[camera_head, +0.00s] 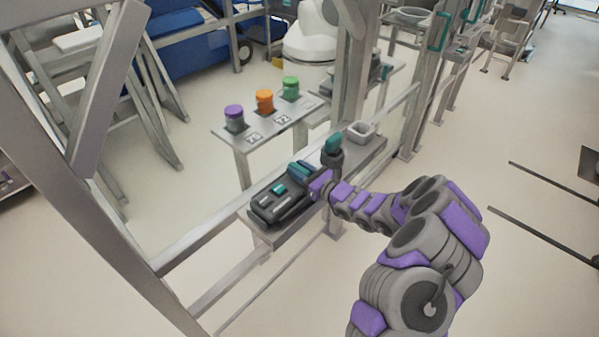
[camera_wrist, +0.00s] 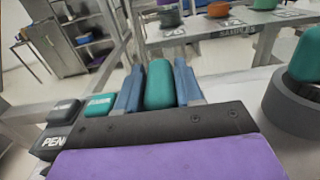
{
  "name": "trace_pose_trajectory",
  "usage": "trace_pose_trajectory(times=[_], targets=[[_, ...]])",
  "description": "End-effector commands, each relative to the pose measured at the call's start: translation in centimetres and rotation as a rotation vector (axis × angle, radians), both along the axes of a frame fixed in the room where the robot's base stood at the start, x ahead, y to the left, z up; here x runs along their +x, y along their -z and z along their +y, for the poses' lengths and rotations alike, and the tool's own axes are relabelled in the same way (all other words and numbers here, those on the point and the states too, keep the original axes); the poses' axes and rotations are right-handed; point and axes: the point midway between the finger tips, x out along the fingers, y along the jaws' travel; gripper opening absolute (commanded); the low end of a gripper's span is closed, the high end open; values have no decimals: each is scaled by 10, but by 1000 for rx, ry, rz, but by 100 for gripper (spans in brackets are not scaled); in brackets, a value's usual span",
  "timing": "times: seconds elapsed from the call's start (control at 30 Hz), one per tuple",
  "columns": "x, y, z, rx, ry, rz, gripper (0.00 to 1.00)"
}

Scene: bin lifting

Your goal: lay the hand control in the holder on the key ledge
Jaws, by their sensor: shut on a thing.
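My gripper (camera_wrist: 159,82) has its two blue fingers shut on a teal rounded piece, which I take to be the hand control (camera_wrist: 160,88). In the head view my gripper (camera_head: 303,170) is low over the key ledge (camera_head: 262,228), at the far side of a dark tray. This dark holder tray (camera_head: 268,213) has compartments and a small teal piece in it. In the wrist view its labelled blocks (camera_wrist: 62,110) show at the left, one reading "PEN". I cannot tell whether the held piece touches the tray.
Behind, a sample shelf (camera_head: 262,132) carries purple, orange and green jars. A grey post (camera_head: 353,75) and frame rails flank the ledge.

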Motion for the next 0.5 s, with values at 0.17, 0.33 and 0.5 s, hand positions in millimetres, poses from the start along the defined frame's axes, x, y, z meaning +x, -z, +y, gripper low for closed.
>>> trace_pose_trajectory(times=[0.17,0.33,0.5], targets=[[0,-1,0,-2,1,-3,0],[0,0,0,-4,0,-2,51],[0,0,0,-4,1,-2,62]])
